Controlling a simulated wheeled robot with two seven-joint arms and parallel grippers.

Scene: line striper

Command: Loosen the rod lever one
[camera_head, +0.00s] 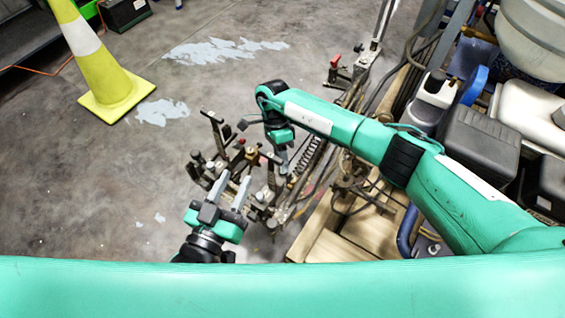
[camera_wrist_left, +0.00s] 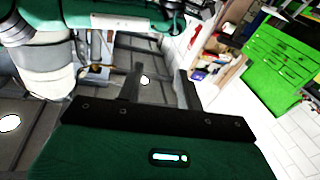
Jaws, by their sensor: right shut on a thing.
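The line striper's lever and rod assembly (camera_head: 235,155) stands in the middle of the head view, with several dark-knobbed levers and clamps. I cannot tell which one is rod lever one. My left gripper (camera_head: 230,182) is open, its two grey fingers apart and pointing up toward the near side of the levers. In the left wrist view its fingers (camera_wrist_left: 160,88) are also apart, with nothing clearly held between them. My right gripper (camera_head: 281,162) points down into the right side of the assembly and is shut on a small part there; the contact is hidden.
A yellow cone (camera_head: 105,75) stands at the upper left on the concrete floor (camera_head: 70,190), which is clear at left. The striper's frame, hoses and a dark box (camera_head: 478,145) crowd the right. A green cabinet (camera_wrist_left: 280,58) shows in the left wrist view.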

